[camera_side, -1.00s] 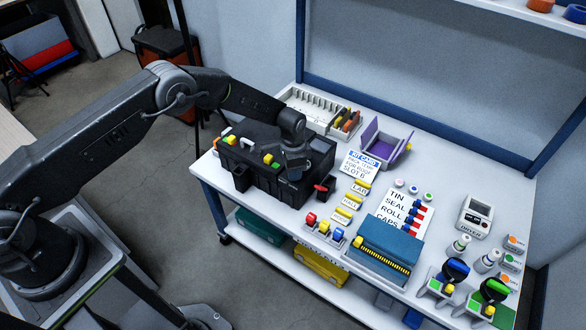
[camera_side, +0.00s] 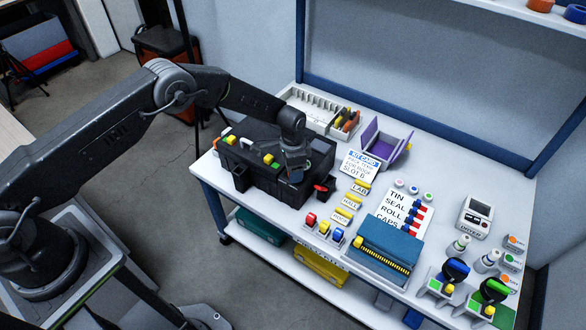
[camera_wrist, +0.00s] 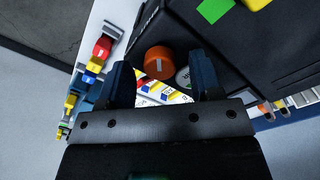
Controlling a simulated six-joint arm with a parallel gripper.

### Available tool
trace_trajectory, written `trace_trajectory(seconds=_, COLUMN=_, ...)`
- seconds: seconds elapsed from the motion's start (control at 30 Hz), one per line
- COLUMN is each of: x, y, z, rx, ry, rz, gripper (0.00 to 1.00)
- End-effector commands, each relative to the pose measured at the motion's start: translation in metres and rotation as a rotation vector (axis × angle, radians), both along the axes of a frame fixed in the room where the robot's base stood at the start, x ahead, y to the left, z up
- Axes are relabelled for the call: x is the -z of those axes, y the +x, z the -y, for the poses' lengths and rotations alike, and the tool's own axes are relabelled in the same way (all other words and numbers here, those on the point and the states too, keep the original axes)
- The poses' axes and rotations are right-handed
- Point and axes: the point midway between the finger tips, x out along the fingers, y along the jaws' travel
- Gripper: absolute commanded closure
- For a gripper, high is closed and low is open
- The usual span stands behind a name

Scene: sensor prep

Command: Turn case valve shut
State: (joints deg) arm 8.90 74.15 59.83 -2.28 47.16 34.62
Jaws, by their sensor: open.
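The black case (camera_side: 240,172) sits closed at the left end of the bench. In the wrist view its dark side (camera_wrist: 270,60) fills the upper right. A round orange knob (camera_wrist: 158,61) with a white line mark, which looks like the valve, sits by the case's edge. My gripper (camera_wrist: 163,70) is open, with one dark blue finger on each side of the knob. I cannot tell if they touch it. In the side view my gripper (camera_side: 296,166) is at the case's right front end and hides the knob there.
A pale round piece (camera_wrist: 183,77) is close beside the knob, near the right finger. A small dark holder with a red top (camera_side: 322,188) stands just right of the case. Yellow-topped labels (camera_side: 350,200) and a blue box (camera_side: 390,247) lie further right.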

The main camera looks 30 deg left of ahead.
Motion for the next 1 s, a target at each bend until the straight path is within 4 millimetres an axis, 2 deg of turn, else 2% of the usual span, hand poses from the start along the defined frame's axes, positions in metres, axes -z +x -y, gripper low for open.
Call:
trace_trajectory(seconds=0.17, x=-0.031, y=0.002, z=-0.001, rx=0.000, ry=0.000, rz=0.005, gripper=0.41)
trace_trajectory(seconds=0.4, x=-0.086, y=0.003, z=-0.002, rx=0.000, ry=0.000, rz=0.005, gripper=0.41)
trace_trajectory(seconds=0.6, x=-0.118, y=0.003, z=-0.003, rx=0.000, ry=0.000, rz=0.003, gripper=0.41)
trace_trajectory(seconds=0.77, x=-0.130, y=0.003, z=-0.004, rx=0.000, ry=0.000, rz=0.001, gripper=0.41)
trace_trajectory(seconds=1.0, x=-0.133, y=0.003, z=-0.004, rx=0.000, ry=0.000, rz=0.000, gripper=0.41)
